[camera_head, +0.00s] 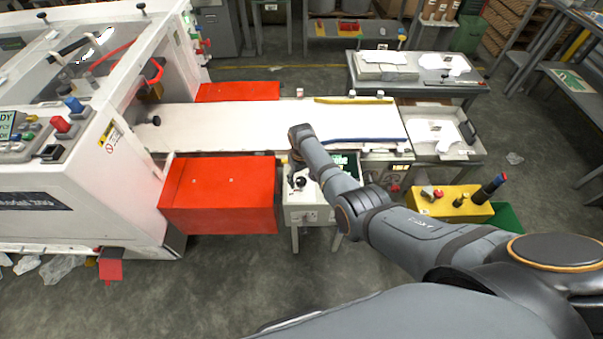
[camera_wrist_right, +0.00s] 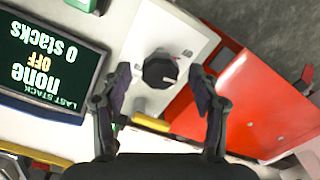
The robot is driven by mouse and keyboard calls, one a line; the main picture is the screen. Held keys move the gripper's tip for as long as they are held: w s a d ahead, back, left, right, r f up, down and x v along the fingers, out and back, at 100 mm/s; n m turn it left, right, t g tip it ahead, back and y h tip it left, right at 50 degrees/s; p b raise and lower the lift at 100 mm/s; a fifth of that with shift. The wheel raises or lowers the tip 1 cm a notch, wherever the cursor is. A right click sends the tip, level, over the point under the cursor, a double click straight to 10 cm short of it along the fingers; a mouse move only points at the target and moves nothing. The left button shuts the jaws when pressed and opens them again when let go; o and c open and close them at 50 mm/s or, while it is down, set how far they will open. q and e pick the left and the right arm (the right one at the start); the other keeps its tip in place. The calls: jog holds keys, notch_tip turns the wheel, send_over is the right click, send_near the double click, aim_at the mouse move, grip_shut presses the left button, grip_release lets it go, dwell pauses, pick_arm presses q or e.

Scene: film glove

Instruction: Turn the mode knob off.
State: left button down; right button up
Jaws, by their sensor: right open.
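The mode knob (camera_wrist_right: 160,71) is round and black with a pale mark, on a white panel. It also shows in the head view (camera_head: 299,182) on a small white control box. My right gripper (camera_wrist_right: 160,78) is open, with one finger on each side of the knob in the wrist view. The fingers appear apart from the knob, and nothing is held. In the head view the right gripper (camera_head: 294,163) is mostly hidden by its own wrist and points down near the box. My left gripper is not in view.
A dark screen (camera_wrist_right: 48,62) beside the knob reads upside down "LAST STACK, none, OFF, 0 stacks". A red guard box (camera_head: 222,195) stands close left of the control box. A white conveyor table (camera_head: 220,127) lies behind. A yellow box (camera_head: 450,204) with buttons is at right.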

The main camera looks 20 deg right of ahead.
aim_at(302, 181)
notch_tip(302, 181, up, 12)
jog(key=shift+f, duration=0.15)
dwell(0.5)
